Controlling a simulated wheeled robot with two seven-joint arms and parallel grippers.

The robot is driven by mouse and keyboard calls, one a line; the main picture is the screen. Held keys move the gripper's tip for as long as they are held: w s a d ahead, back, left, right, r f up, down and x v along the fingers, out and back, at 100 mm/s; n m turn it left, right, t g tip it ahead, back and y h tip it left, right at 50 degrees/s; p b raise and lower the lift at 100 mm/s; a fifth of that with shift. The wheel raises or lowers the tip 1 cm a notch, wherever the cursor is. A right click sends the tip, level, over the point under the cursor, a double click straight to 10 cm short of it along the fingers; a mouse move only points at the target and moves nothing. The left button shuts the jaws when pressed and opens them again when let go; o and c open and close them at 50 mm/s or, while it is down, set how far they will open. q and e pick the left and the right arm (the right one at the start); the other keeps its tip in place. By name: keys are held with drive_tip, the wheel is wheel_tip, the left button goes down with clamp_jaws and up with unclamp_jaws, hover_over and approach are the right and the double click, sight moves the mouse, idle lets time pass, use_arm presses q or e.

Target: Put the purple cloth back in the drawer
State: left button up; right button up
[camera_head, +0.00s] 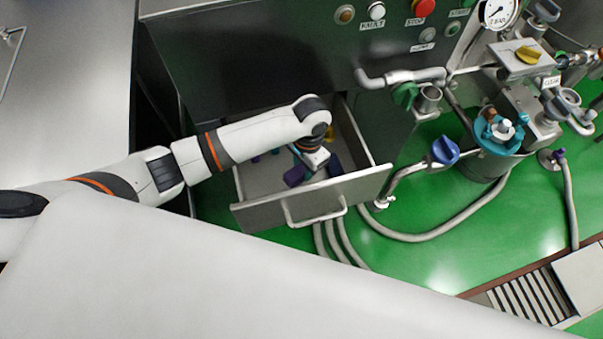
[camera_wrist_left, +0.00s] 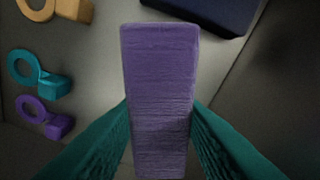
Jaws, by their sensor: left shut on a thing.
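The drawer (camera_head: 368,190) under the steel cabinet is pulled open, with its handle facing the front. My left gripper (camera_head: 312,163) reaches down inside the drawer from above. In the left wrist view its teal fingers press on both sides of the purple cloth (camera_wrist_left: 160,75), a folded, upright-looking strip. Its lower end is near the fingers and partly covered by them. I cannot tell whether the cloth touches the drawer floor. My right gripper is not in view.
In the drawer lie an orange ringed piece (camera_wrist_left: 72,9), a teal one (camera_wrist_left: 55,87), a purple one (camera_wrist_left: 60,127) and a dark blue block (camera_wrist_left: 205,10). Hoses (camera_head: 440,236) run on the green floor at right. A steel table (camera_head: 65,80) stands at left.

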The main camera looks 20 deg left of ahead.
sight(303, 177)
use_arm(q)
drive_tip(key=shift+f, duration=0.85)
drive_tip(key=shift+f+b, duration=0.35)
drive_tip(key=shift+f, duration=1.4)
drive_tip(key=shift+f, duration=0.2)
drive_tip(key=o, duration=1)
drive_tip(key=shift+c, duration=0.2)
drive_tip(key=shift+r, duration=0.1)
drive_tip(key=r, duration=0.4)
drive_tip(key=r+p, duration=0.1)
drive_tip(key=r, duration=0.3)
drive_tip(key=w+r, duration=0.1)
drive_tip(key=r, duration=0.3)
drive_tip(key=shift+d+r+p, duration=0.1)
drive_tip(key=shift+d+p, duration=0.2)
drive_tip(key=shift+d, duration=0.05)
